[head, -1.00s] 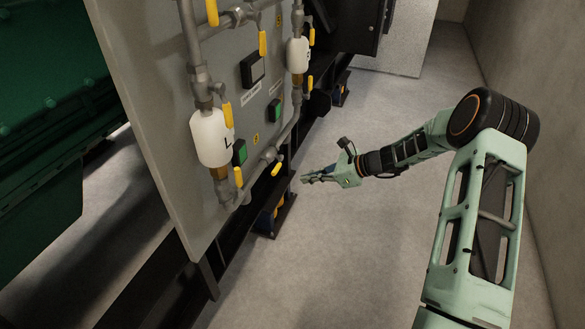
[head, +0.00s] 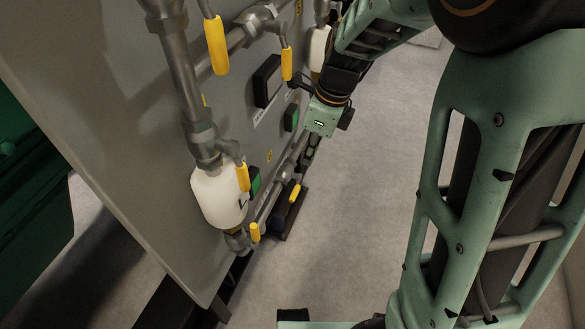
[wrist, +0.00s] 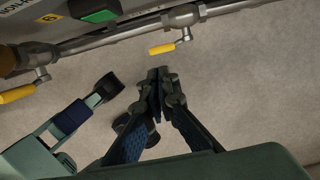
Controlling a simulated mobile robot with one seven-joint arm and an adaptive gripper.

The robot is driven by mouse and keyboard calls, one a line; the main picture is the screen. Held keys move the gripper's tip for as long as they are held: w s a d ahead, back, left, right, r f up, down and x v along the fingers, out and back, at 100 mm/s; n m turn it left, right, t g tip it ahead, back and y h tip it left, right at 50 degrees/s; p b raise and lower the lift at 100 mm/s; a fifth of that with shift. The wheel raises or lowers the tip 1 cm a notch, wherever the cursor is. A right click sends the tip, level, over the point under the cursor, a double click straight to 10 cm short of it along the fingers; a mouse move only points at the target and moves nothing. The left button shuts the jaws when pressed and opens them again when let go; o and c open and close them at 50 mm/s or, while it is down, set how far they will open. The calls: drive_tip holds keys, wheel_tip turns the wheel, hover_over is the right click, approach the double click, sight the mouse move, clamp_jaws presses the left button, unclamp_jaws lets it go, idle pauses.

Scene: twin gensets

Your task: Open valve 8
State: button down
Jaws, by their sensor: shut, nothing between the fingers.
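Several yellow-handled valves sit on the grey pipes of the panel; I cannot read which one is valve 8. In the head view, one yellow handle (head: 294,193) is on the low pipe right of the white canister, and another (head: 254,232) is just below that canister. Higher handles hang at the upper left (head: 216,45) and centre (head: 287,64). My gripper (head: 309,152) points down beside the low pipe, partly hidden. In the wrist view, its fingers (wrist: 158,74) are together and empty, below and apart from a yellow handle (wrist: 162,48). Another handle (wrist: 17,95) is at left.
The grey panel (head: 120,130) carries white canisters (head: 218,197), dark boxes and green buttons (wrist: 97,13). A round yellow tag (wrist: 46,18) is too blurred to read surely. A dark rail runs under the panel. The concrete floor (head: 360,220) right of it is clear.

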sight(295, 194)
drive_tip(key=b+x, duration=0.5)
drive_tip(key=x, duration=0.8)
drive_tip(key=shift+f, duration=0.35)
drive_tip(key=shift+s+a+f, duration=0.1)
drive_tip(key=shift+f, duration=0.4)
